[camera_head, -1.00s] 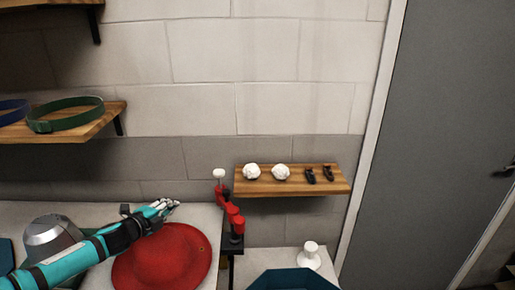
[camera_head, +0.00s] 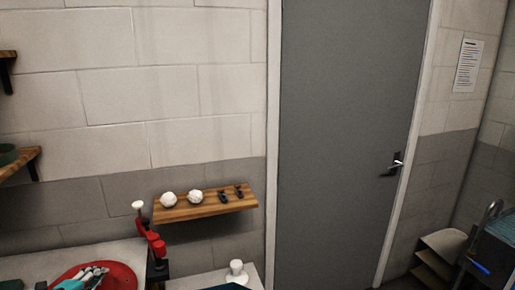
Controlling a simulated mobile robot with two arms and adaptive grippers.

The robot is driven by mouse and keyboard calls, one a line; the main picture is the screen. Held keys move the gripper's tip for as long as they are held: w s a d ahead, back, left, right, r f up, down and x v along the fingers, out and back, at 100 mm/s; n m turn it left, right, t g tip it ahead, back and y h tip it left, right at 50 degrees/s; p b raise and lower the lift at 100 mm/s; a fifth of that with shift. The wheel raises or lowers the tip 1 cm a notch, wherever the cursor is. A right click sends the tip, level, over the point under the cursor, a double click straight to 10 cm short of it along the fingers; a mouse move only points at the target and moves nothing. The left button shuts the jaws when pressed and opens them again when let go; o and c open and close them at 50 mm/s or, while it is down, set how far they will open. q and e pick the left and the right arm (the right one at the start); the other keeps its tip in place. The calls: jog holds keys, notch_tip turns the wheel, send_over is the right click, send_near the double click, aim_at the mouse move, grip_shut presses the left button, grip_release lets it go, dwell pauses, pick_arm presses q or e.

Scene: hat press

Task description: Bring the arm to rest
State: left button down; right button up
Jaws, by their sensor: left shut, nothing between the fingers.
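My left gripper (camera_head: 92,273) shows at the bottom left in the head view, shut and empty. It appears in front of or over the red hat (camera_head: 122,275); whether it touches the hat, I cannot tell. Most of the teal arm behind it is cut off by the picture's bottom edge. The red hat lies on a pale table (camera_head: 105,257), its lower part out of the picture. My right gripper is not in view.
A red clamp-like tool (camera_head: 155,243) stands at the table's right edge. A wooden wall shelf (camera_head: 206,208) holds two white balls and two small black items. A white knob-shaped piece (camera_head: 236,271) stands to the right. A grey door (camera_head: 345,140) fills the middle.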

pick_arm(q)
jog(key=s+d+f+n+g, duration=0.2)
jog(key=s+d+f+n, duration=0.3)
jog(key=d, duration=0.4)
jog(key=s+d+f+n+g, duration=0.2)
jog(key=s+d+f+n, duration=0.1)
jog(key=s+d+f, duration=0.4)
jog(key=s+d+r+n+g+y, duration=0.1)
jog(key=s+d+n+g, duration=0.35)
jog(key=s, duration=0.75)
jog(key=s+d+r+n+g, duration=0.1)
jog(key=s+d+n+g, duration=0.3)
jog(key=s, duration=0.8)
notch_tip(320, 180, down, 26)
jog(key=b, duration=0.1)
jog(key=s+a+f, duration=0.2)
jog(key=s+f, duration=0.6)
jog(key=f, duration=0.1)
jog(key=s+a+f+b, duration=0.1)
jog(key=s+f, duration=0.8)
jog(key=f, duration=0.1)
jog(key=shift+s+a+f+g+b, duration=0.15)
jog(key=shift+s+a+g+b, duration=0.15)
jog(key=shift+a+g, duration=0.15)
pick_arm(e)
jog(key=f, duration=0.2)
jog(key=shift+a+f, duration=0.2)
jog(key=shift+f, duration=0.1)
